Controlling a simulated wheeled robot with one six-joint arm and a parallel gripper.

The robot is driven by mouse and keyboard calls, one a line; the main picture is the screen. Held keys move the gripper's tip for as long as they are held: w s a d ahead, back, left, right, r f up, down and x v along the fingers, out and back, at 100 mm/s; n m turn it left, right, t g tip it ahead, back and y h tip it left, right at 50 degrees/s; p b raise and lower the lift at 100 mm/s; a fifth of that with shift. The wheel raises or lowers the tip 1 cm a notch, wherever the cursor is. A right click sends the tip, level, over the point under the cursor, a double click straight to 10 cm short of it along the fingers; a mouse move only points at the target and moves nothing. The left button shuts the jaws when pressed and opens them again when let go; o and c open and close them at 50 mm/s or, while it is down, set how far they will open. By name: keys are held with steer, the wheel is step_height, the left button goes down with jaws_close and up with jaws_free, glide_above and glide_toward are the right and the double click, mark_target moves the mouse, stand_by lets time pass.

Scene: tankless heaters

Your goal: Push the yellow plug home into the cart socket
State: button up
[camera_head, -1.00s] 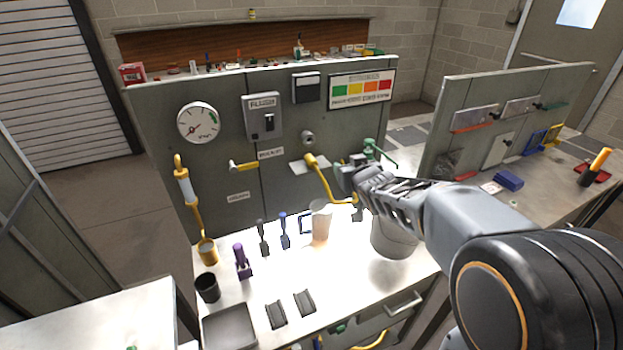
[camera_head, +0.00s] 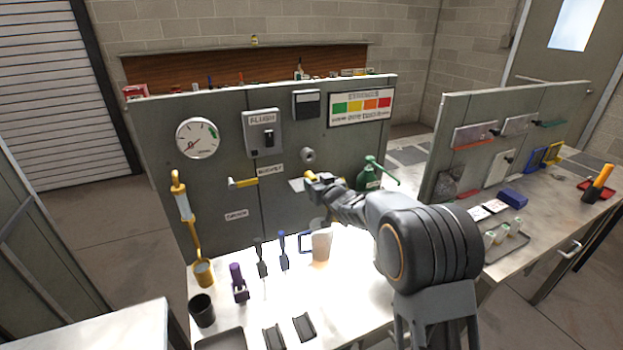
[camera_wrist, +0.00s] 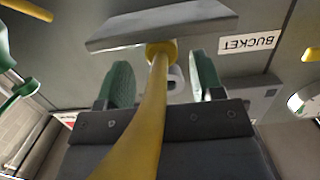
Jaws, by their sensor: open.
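The yellow plug (camera_wrist: 158,52) shows in the wrist view at the edge of a grey plate (camera_wrist: 150,26), with its thick yellow lead running back toward the camera. My gripper (camera_wrist: 162,80) is open. Its green fingertips stand on either side of the yellow lead with visible gaps. A round grey ring fitting (camera_wrist: 174,82) is partly hidden behind the lead; I cannot tell whether it is the socket. It also shows on the panel in the head view (camera_head: 308,155). There, a bit of the plug (camera_head: 310,175) shows at my gripper (camera_head: 318,183), which hides the rest.
The panel carries a gauge (camera_head: 197,138), a switch box (camera_head: 262,133) and a yellow-handled lever (camera_head: 243,182). A green can (camera_head: 369,174) stands close right of my gripper.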

mark_target(310, 174)
steer(key=x, duration=0.1)
steer(key=p+x, duration=0.1)
steer(key=x, duration=0.2)
steer(key=shift+a+r, duration=0.1)
steer(key=shift+r, duration=0.15)
steer(key=shift+w+a+f, duration=0.15)
steer(key=shift+w+a, duration=0.1)
steer(key=shift+w, duration=0.3)
steer(key=shift+c, duration=0.4)
steer(key=c, duration=0.9)
